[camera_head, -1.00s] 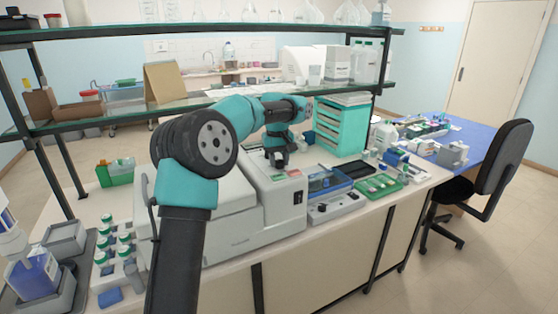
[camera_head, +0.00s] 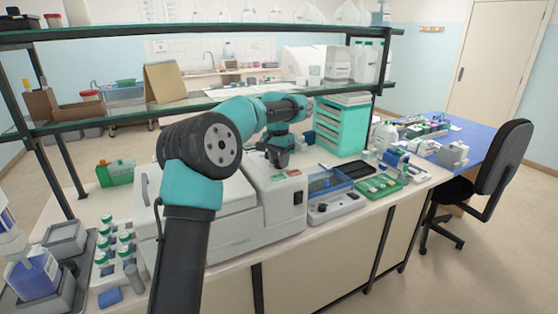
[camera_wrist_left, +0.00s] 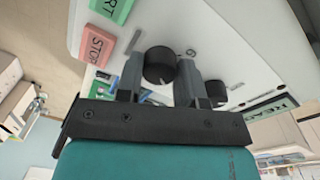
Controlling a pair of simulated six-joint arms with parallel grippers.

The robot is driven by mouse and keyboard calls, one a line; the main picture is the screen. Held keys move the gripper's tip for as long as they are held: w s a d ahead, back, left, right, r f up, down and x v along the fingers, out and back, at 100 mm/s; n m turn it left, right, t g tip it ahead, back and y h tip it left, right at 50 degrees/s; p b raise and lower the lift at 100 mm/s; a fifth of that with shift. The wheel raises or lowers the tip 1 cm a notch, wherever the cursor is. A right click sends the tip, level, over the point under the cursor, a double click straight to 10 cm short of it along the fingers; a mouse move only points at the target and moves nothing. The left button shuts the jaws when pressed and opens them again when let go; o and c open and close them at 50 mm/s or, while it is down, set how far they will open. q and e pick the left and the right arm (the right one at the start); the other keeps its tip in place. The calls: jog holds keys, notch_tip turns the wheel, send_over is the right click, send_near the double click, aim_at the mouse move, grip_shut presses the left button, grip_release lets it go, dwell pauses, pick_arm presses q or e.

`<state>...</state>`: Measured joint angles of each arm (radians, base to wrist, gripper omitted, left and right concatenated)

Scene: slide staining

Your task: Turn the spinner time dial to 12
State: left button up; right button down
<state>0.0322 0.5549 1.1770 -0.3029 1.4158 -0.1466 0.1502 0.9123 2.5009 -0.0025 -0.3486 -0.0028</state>
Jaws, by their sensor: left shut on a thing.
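The spinner (camera_head: 225,225) is the big pale machine on the bench, with green START (camera_wrist_left: 113,8) and red STOP (camera_wrist_left: 97,46) buttons. The left wrist view shows a black round dial (camera_wrist_left: 159,66) on its panel, with printed marks around it. My left gripper (camera_head: 279,160) is over the panel, pointing down. In the left wrist view its two fingers (camera_wrist_left: 160,78) are on either side of the dial, shut on it. The dial's pointer setting is not readable. A second dark round part (camera_wrist_left: 216,92) shows beside the right finger. My right gripper is not in view.
A blue-edged tray (camera_head: 327,180) and a green tray (camera_head: 380,187) lie right of the spinner. A teal drawer unit (camera_head: 340,128) stands behind. Green-capped bottles (camera_head: 112,240) stand at left. A glass shelf (camera_head: 215,97) crosses behind and above.

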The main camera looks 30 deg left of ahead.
pick_arm(q)
jog(key=shift+m, duration=1.7)
jog(key=o, duration=0.9)
jog(key=shift+r, duration=0.15)
